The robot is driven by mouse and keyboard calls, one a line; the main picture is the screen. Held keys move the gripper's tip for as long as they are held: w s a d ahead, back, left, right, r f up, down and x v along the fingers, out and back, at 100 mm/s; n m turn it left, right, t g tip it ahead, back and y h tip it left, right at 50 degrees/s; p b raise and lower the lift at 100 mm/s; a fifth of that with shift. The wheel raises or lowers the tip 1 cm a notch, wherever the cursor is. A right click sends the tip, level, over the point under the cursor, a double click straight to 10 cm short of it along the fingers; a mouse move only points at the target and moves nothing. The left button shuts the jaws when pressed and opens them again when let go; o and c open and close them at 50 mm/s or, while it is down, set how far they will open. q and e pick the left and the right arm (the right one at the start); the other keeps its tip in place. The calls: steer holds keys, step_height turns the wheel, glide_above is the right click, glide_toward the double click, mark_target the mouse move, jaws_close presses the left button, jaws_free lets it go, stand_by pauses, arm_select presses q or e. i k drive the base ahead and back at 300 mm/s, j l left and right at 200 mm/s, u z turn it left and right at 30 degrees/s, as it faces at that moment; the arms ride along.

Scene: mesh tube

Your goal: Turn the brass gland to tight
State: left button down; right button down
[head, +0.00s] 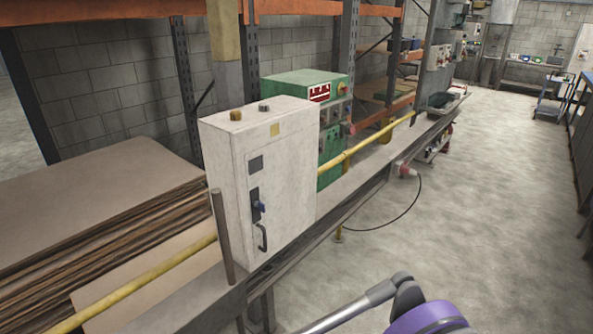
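A white upright cabinet (255,185) stands at the centre-left. On its top are two small fittings. One is a brass-coloured gland (236,114) near the front left edge, and the other is a darker fitting (264,108) further back. They are too small to tell how tight either one is. Neither of my grippers shows. Part of my own arm, grey and purple, crosses the bottom edge, well below and right of the cabinet.
A yellow rail (365,146) runs along a long ledge behind and beside the cabinet. A grey post (222,237) stands at its left front edge. Stacked brown boards (105,205) lie left. A green machine (305,85) stands behind. The concrete floor (470,200) at right is open.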

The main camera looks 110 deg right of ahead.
mark_target(235, 115)
steer(key=k+l+z, duration=0.55)
steer(key=l, duration=0.3)
steer(key=k+l+z, duration=0.1)
steer(key=l, duration=0.2)
steer(key=k+l, duration=0.15)
steer(key=l, duration=0.2)
steer(key=k+l+z, duration=0.15)
steer(key=l, duration=0.15)
steer(key=k+l, duration=0.15)
steer(key=l, duration=0.2)
steer(key=k+l, duration=0.1)
steer(key=l, duration=0.3)
steer(key=k+l, duration=0.15)
steer(key=l, duration=0.2)
steer(key=k+l, duration=0.15)
steer(key=l, duration=0.25)
steer(key=k+l, duration=0.1)
steer(key=l, duration=0.25)
steer(key=k+l+z, duration=0.1)
steer(key=l, duration=0.25)
steer(key=k+l, duration=0.2)
steer(key=l, duration=0.2)
steer(key=k+l, duration=0.1)
steer(key=l, duration=0.3)
steer(key=i+l+u, duration=0.5)
steer(key=i+l, duration=0.45)
steer(key=k+j+z, duration=0.15)
steer(key=k+j, duration=0.1)
